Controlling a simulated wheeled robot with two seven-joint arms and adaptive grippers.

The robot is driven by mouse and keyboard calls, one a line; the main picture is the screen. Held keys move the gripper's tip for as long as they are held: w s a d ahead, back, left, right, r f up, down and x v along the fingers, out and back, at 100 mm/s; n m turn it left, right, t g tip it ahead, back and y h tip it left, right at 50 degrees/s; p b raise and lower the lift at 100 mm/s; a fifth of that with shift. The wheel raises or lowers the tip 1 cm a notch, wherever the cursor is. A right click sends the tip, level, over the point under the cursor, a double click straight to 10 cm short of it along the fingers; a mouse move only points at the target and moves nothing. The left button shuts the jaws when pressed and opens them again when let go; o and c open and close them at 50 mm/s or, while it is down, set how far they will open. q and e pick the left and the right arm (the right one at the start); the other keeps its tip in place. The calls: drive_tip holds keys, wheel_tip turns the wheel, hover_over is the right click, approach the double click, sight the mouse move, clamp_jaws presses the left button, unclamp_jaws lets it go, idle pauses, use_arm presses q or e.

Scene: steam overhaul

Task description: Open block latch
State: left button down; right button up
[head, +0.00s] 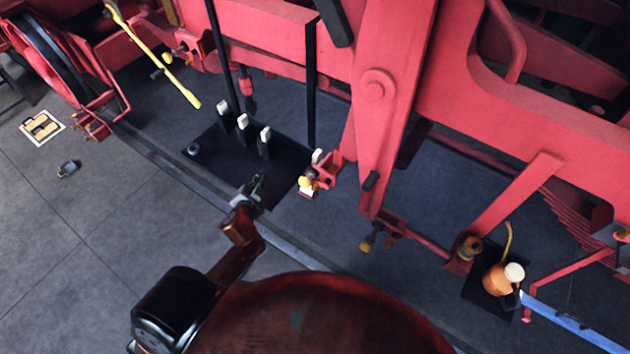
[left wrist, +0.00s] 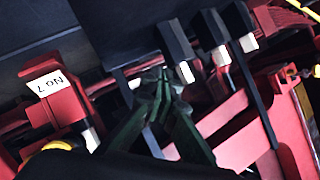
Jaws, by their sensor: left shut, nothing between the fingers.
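My left gripper (head: 257,184) is over the front edge of a dark plate (head: 225,172), shut and empty. In the left wrist view its dark green fingers (left wrist: 160,84) meet at the tips. Several black levers with white tips (head: 243,122) rise from the plate beyond the gripper; they also show in the left wrist view (left wrist: 220,50). To the gripper's right is a small red fitting (head: 326,172) with a white tag. In the left wrist view a red block (left wrist: 68,107) carries a "No 7" label. I cannot tell which part is the block latch. My right gripper is not in view.
A large red frame (head: 385,90) spans the back and right. A yellow bar (head: 155,58) hangs at upper left. An orange can (head: 500,279) stands at lower right. A small dark object (head: 69,168) and a pale mat (head: 42,127) lie on the left floor, which is mostly clear.

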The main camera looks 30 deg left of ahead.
use_arm(q)
drive_tip(key=w+d+r+m+t+h+p, duration=0.1)
drive_tip(key=w+d+r+m+t+h, duration=0.25)
drive_tip(key=r+m, duration=0.45)
drive_tip(key=w+d+r+m+t+h, duration=0.3)
drive_tip(key=w+d+r+h, duration=0.15)
drive_tip(key=r, duration=0.65)
drive_tip(key=d+r+m+g+h, duration=0.2)
drive_tip(key=d+m+g+h, duration=0.25)
drive_tip(key=d+m, duration=0.4)
wheel_tip(320, 180, down, 6)
drive_tip(key=s+a+m+g+y+p, duration=0.1)
drive_tip(key=s+a+m+g, duration=0.1)
drive_tip(key=m+g, duration=0.3)
drive_tip(key=shift+s+a+f+m+g, duration=0.2)
drive_tip(key=shift+a+m+g, duration=0.1)
drive_tip(key=shift+m, duration=0.45)
